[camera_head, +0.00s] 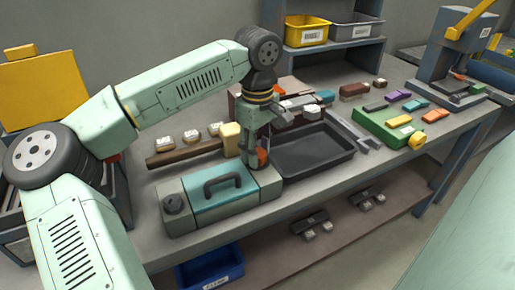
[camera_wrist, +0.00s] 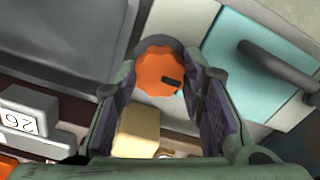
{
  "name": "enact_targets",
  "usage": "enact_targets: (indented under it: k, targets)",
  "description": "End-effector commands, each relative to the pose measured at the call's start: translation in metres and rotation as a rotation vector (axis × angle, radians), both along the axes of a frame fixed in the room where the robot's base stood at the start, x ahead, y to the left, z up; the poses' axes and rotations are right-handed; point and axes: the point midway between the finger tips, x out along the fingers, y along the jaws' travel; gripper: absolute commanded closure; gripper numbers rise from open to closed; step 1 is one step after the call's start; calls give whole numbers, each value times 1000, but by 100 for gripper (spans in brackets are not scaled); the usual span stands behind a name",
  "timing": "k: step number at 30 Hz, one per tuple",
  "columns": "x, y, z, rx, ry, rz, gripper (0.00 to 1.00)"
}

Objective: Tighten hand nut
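The orange hand nut (camera_wrist: 158,74) is a round, scalloped knob with a small dark mark on its face. It sits against a grey round part beside the teal-lidded case (camera_wrist: 225,45). In the head view the orange nut (camera_head: 263,157) is mostly hidden by my gripper (camera_head: 256,160), which points down at the far right end of the case (camera_head: 240,207). In the wrist view my gripper (camera_wrist: 160,85) is open, with its two dark-padded fingers apart on either side of the nut. I cannot tell whether either finger touches it.
A dark tray (camera_head: 305,172) lies right of my gripper. A yellow block (camera_head: 230,138) stands just behind it, and also shows between the fingers in the wrist view (camera_wrist: 137,130). A green box (camera_head: 385,128) with coloured pieces is farther right. Labelled blocks (camera_head: 191,136) stand at the back left.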

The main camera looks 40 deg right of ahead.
Motion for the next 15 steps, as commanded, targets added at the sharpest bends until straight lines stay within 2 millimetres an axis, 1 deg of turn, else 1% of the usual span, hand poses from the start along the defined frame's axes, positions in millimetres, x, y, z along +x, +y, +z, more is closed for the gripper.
enact_targets:
  k: [1,9,15]
  targets:
    - [0,0,1,-1,-1,-4,61]
    - [0,0,0,0,-1,-2,43]
    - [0,0,0,0,-1,-1,43]
